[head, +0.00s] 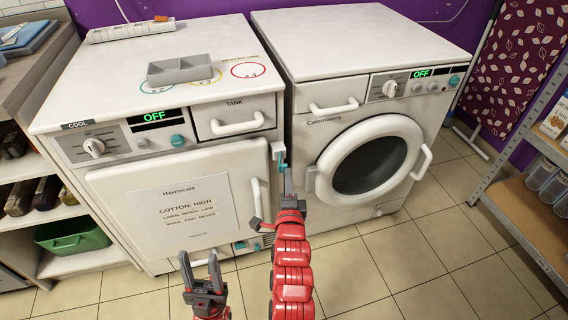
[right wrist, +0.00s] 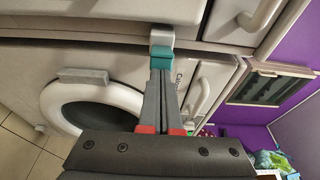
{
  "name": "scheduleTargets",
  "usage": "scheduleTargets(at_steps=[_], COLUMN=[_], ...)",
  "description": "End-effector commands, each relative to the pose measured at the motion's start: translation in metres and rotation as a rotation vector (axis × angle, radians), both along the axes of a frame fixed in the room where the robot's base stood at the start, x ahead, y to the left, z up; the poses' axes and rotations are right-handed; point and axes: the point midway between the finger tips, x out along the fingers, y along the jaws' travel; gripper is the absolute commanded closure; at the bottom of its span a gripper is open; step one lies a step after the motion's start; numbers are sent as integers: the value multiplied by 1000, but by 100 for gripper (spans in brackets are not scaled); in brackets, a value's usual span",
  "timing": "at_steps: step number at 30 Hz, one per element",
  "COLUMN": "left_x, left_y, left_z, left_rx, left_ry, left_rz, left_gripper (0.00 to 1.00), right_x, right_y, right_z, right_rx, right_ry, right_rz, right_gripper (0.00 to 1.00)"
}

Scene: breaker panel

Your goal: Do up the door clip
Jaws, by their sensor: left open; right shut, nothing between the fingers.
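The door clip (head: 278,152) is a small grey latch with a teal tab at the right edge of the left machine's white door (head: 110,188), near its top corner. The door looks closed. My right gripper (head: 287,174) is shut and empty, with its tips at the teal tab. In the right wrist view the clip (right wrist: 162,38) is straight ahead, and the shut fingertips (right wrist: 161,70) reach the teal tab; I cannot tell whether they touch. My left gripper (head: 203,268) is open and empty, low in front of the door.
A washer (head: 365,45) with a round door stands to the right. The left machine has a white door handle (head: 257,197) beside the clip and a tank drawer (head: 235,117) above. A grey tray (head: 180,70) sits on top. Shelves stand at both sides; the tiled floor is clear.

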Motion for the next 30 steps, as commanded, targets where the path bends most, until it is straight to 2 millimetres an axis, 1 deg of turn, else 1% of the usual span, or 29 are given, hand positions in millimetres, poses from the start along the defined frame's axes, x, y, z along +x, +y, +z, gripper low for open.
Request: scheduleTargets(at_steps=[7,11,25,30], left_x=[0,0,0,0], left_y=[0,0,0,0], left_z=[8,11,43,50], left_rx=[0,0,0,0], left_ry=[0,0,0,0], left_rz=[0,0,0,0], left_gripper=[50,50,50,50], right_x=[-4,-8,-54,-66], right_y=[-8,-7,14,20], right_z=[1,1,2,2], right_rx=[-2,1,1,1], right_ry=[1,2,5,1], right_rz=[2,3,2,1], right_gripper=[100,100,100,100])
